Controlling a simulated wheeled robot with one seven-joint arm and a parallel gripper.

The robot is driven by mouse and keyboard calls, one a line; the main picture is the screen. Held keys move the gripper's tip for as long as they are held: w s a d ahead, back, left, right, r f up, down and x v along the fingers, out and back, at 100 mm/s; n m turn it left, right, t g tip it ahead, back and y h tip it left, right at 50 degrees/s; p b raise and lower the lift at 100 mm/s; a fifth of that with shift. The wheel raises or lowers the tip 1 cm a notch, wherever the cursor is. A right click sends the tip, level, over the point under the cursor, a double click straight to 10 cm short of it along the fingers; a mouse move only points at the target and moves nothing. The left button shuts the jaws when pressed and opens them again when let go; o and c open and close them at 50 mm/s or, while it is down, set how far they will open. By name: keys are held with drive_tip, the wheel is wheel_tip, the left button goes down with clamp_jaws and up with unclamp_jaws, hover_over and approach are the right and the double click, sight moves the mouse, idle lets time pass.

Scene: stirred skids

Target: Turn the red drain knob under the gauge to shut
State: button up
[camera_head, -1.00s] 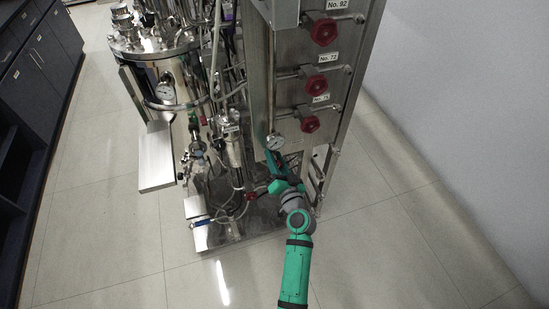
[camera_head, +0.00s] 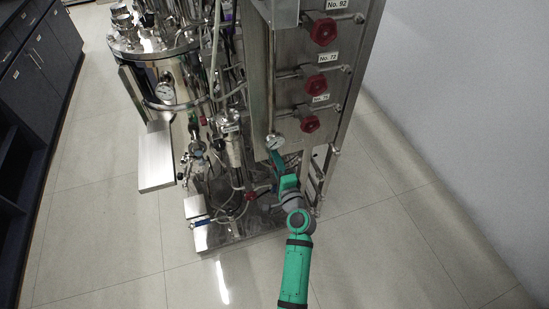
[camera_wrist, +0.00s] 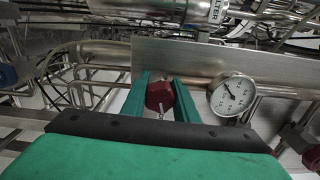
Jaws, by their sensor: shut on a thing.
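The red drain knob (camera_wrist: 160,95) sits between the two green fingers in the wrist view. My gripper (camera_wrist: 163,92) is shut on it, with a finger on each side. A thin metal stem shows below the knob. The round white-faced gauge (camera_wrist: 232,95) is just right of the fingers in the wrist view. In the head view the gauge (camera_head: 275,141) is at the lower left corner of the steel panel, and my gripper (camera_head: 278,160) is just below it. The knob is hidden in the head view.
Three red handwheels (camera_head: 311,123) with number labels line the steel panel (camera_head: 290,100) above my arm. Pipes and hoses crowd the skid to the left. Another red part (camera_wrist: 312,157) shows at the wrist view's lower right. Open floor (camera_head: 390,260) lies right of my arm.

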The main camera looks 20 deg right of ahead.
drive_tip(key=shift+m, duration=1.6)
drive_tip(key=o, duration=1.1)
drive_tip(key=shift+s, duration=0.1)
drive_tip(key=s, duration=1)
drive_tip(key=shift+s, duration=0.35)
drive_tip(key=shift+f, duration=0.1)
